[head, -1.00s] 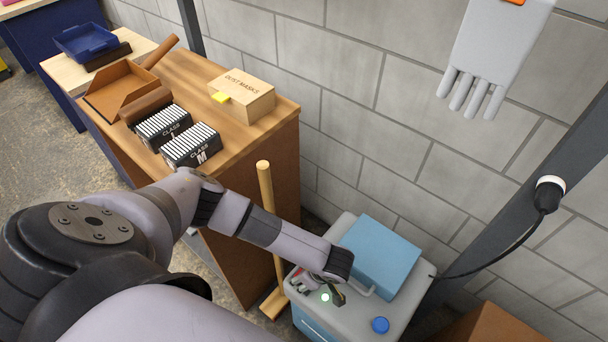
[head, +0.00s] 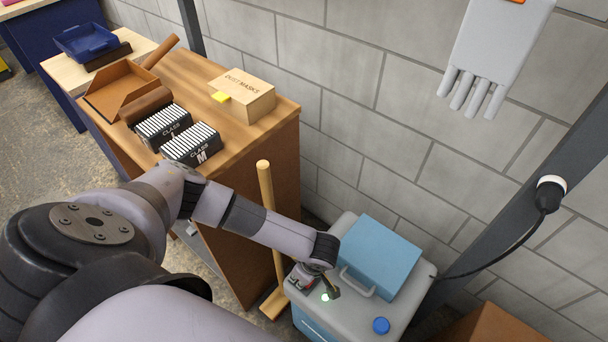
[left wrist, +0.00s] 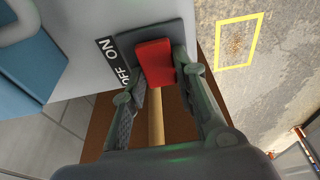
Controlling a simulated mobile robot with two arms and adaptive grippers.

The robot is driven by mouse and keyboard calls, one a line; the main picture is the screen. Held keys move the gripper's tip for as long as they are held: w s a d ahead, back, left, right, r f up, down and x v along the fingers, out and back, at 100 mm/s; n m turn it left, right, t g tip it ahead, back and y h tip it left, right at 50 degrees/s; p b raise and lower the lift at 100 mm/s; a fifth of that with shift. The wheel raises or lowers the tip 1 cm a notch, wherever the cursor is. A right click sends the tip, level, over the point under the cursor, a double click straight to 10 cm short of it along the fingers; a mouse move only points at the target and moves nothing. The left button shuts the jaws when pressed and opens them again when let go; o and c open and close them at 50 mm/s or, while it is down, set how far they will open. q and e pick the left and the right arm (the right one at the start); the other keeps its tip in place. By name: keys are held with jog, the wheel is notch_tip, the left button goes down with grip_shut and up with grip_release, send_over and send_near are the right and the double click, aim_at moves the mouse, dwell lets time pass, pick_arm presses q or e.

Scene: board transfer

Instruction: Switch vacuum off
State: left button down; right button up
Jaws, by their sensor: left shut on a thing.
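The vacuum (head: 350,311) is a grey box unit with a blue case on top, low at the right of the head view. Its red switch (left wrist: 154,60) sits on a dark plate beside a black ON/OFF label (left wrist: 113,62) in the left wrist view. My left gripper (head: 322,283) is at the vacuum's near left top corner. In the left wrist view my left gripper (left wrist: 164,84) has its fingers on both sides of the red switch, shut on it. I cannot tell which way the switch is set. A pale green light (head: 325,297) glows on the vacuum's top.
The blue case (head: 381,250) and its grey handle stand close beside my gripper. A wooden pole (head: 266,190) stands between the vacuum and the wooden cabinet (head: 262,135). A black cable (head: 495,262) runs to a wall plug. A block wall closes the back.

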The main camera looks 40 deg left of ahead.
pick_arm(q)
jog(key=shift+a+f+h+b, duration=0.3)
jog(key=shift+h+b, duration=0.2)
jog(key=shift+h, duration=0.5)
jog(key=shift+r+h, duration=0.15)
jog(key=shift+h, duration=0.25)
jog(key=c, duration=1.3)
grip_release()
jog(key=shift+r, duration=0.2)
notch_tip(320, 180, up, 12)
jog(key=shift+f, duration=0.1)
